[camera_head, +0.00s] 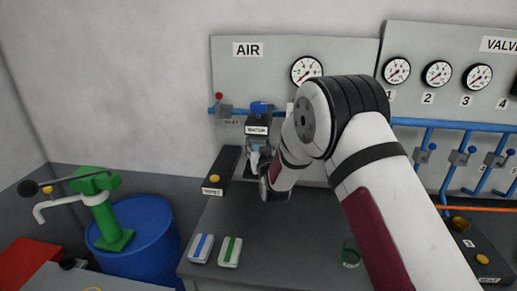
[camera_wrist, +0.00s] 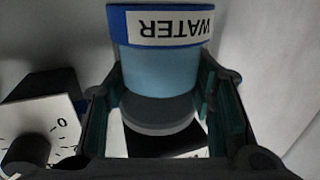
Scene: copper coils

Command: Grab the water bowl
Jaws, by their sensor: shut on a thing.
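The water bowl (camera_wrist: 160,72) is a light blue cylinder with a grey round end. It sits between the two fingers of my gripper (camera_wrist: 163,98) in the wrist view. A blue band with a white WATER label, upside down in that view, runs across it at the top. My gripper is shut around its sides. In the head view my gripper (camera_head: 259,158) is at the wall unit with a small WATER label (camera_head: 256,130), below a blue cap. The bowl is mostly hidden there by my gripper and the unit.
The AIR panel (camera_head: 228,75) with a round gauge (camera_head: 306,71) is behind. A dark bench (camera_head: 280,235) lies below, with two small marked boxes near its front left and a green ring (camera_head: 350,255) to the right. A blue drum (camera_head: 152,238) stands left.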

